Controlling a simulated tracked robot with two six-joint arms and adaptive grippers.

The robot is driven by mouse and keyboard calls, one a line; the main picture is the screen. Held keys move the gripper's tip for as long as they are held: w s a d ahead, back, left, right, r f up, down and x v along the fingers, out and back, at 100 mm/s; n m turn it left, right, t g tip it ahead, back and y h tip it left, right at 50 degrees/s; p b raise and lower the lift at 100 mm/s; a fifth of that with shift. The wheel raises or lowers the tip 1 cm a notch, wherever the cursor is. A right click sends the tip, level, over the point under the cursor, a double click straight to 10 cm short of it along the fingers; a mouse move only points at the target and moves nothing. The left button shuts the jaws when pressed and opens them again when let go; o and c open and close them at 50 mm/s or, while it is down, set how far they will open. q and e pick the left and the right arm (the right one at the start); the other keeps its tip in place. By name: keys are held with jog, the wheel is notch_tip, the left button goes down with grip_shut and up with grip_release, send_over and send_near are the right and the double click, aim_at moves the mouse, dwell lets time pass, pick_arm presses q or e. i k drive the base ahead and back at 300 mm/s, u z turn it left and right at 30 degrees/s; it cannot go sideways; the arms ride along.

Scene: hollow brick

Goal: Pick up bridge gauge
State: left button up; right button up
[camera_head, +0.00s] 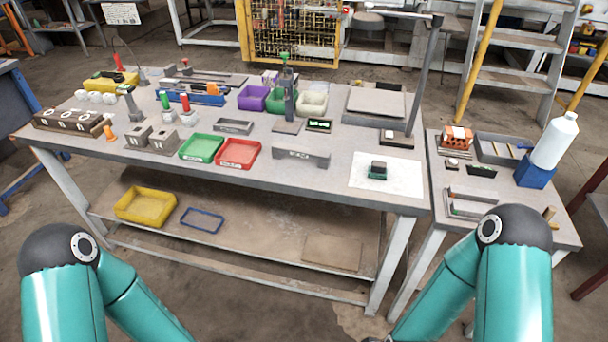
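A grey bridge-shaped block (301,154) with small markings on its face stands near the front edge of the main workbench, right of the red tray. It looks like the bridge gauge, though its markings are too small to read. Both of my teal arms show only as bent elbows at the bottom left and bottom right, in front of the bench. Neither gripper shows in this view, so I cannot see their state.
Green (201,147) and red (238,153) trays lie left of the block. A white sheet (401,170) bearing a small dark green block (377,171) lies right. A post stand (288,124) and small display (319,125) stand behind. A side table (555,227) adjoins at right.

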aim_at(279, 149)
jog(key=u, duration=0.3)
jog(key=k, duration=0.15)
jog(key=u, duration=0.25)
jog(key=i, duration=1)
jog(key=z, duration=0.05)
